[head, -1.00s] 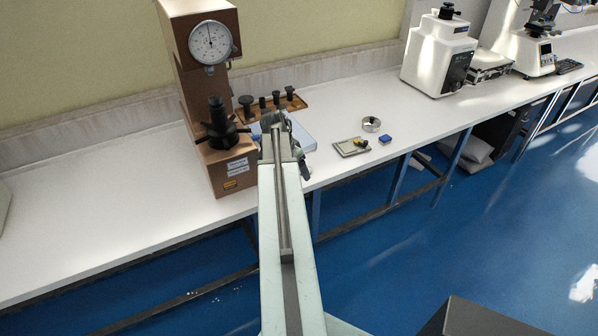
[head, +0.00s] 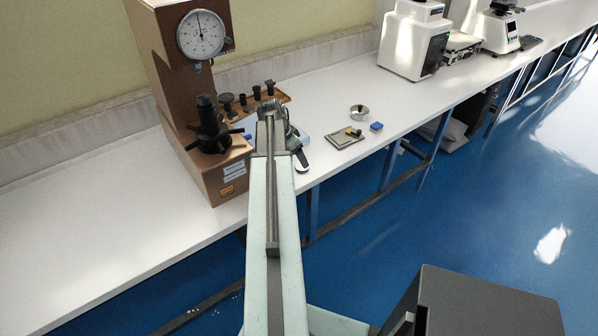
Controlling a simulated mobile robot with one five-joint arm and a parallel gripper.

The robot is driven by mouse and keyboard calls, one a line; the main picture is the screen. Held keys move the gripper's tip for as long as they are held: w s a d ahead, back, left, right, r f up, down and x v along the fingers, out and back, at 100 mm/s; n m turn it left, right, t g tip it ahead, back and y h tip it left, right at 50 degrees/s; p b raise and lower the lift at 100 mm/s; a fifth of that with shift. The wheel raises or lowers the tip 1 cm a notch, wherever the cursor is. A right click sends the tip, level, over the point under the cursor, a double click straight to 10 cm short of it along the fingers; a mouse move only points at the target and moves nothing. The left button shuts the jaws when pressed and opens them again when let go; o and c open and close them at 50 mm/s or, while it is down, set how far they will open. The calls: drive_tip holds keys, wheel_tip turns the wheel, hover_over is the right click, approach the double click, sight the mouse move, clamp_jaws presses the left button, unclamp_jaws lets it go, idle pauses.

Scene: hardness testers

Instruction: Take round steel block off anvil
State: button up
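The copper-brown hardness tester (head: 170,80) with a white dial stands on the bench at left. Its dark anvil and spindle (head: 206,108) rise from a spoked black handwheel; no steel block can be made out on the anvil. My gripper (head: 300,158) is at the far end of my pale arm, right of the tester and near the bench's front edge. A small pale round thing (head: 301,168) shows at its lower end; I cannot tell whether it is held. The fingers are too small and partly hidden to read. A round steel piece (head: 359,113) lies farther right.
A brown tray with several dark anvils (head: 248,102) stands behind my arm. A light-blue flat thing is partly hidden by the arm. A small plate (head: 344,138) and a blue block (head: 376,126) lie at right. The left bench top (head: 90,205) is clear.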

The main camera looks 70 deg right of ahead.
sight(300, 167)
drive_tip(key=b+x, duration=0.5)
drive_tip(key=shift+f, duration=0.3)
drive_tip(key=shift+r, duration=0.2)
clamp_jaws()
drive_tip(key=shift+r+p, duration=0.1)
drive_tip(key=shift+p, duration=0.25)
